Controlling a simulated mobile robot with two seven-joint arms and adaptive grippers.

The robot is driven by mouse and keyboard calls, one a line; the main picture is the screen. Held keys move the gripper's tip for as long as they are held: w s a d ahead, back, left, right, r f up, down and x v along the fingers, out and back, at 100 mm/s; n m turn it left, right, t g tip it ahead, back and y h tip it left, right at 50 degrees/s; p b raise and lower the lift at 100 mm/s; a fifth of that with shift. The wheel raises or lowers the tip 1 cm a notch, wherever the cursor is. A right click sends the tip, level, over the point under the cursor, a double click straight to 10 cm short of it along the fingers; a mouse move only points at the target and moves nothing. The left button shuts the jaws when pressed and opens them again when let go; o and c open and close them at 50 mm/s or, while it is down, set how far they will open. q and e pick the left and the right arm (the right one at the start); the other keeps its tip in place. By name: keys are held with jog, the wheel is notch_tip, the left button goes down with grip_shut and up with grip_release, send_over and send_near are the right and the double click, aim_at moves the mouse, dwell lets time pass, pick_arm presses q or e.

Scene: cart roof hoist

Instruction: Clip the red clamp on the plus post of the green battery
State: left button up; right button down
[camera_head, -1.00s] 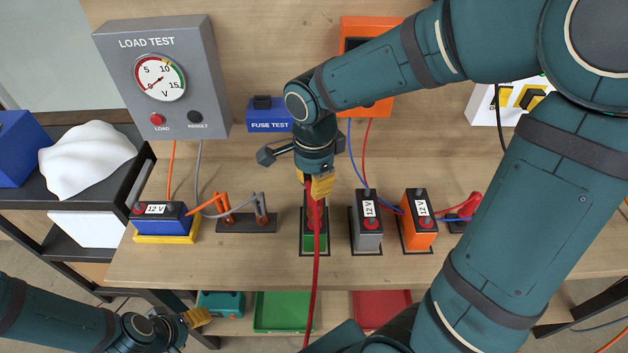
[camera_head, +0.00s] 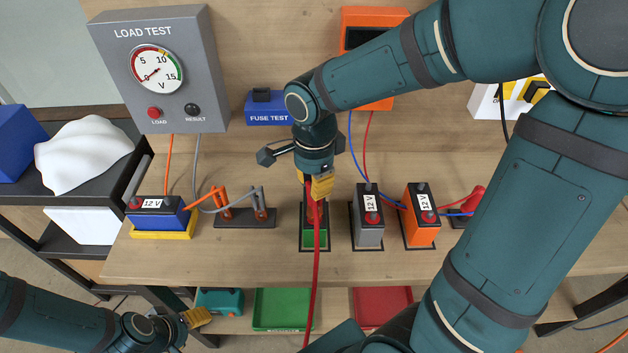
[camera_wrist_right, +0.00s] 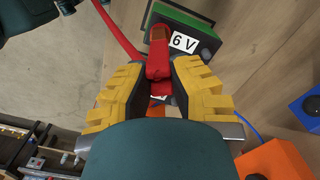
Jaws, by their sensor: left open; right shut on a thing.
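The green battery (camera_head: 314,239) stands upright on the bench in a dark holder. Its dark top and "6 V" label (camera_wrist_right: 184,42) show in the right wrist view. My right gripper (camera_head: 317,184) is shut on the red clamp (camera_head: 314,209) right over this battery. In the right wrist view the clamp (camera_wrist_right: 158,60) lies between the yellow fingers, its copper-coloured end against the battery top beside the label. The plus post is hidden; I cannot tell whether the clamp is around it. My left gripper (camera_head: 197,317) is open and empty, low at the left, beyond the bench's front edge.
A grey battery (camera_head: 368,230) and an orange battery (camera_head: 422,232) stand close to the right. A post block (camera_head: 245,218) and a blue battery (camera_head: 160,213) stand left. The red cable (camera_head: 317,280) hangs over the front edge. The load tester (camera_head: 165,70) stands behind.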

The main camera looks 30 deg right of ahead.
jog(key=shift+f+b, duration=0.35)
jog(key=shift+f, duration=0.05)
jog(key=c, duration=1)
grip_release()
jog(key=shift+o, duration=0.2)
notch_tip(320, 180, up, 12)
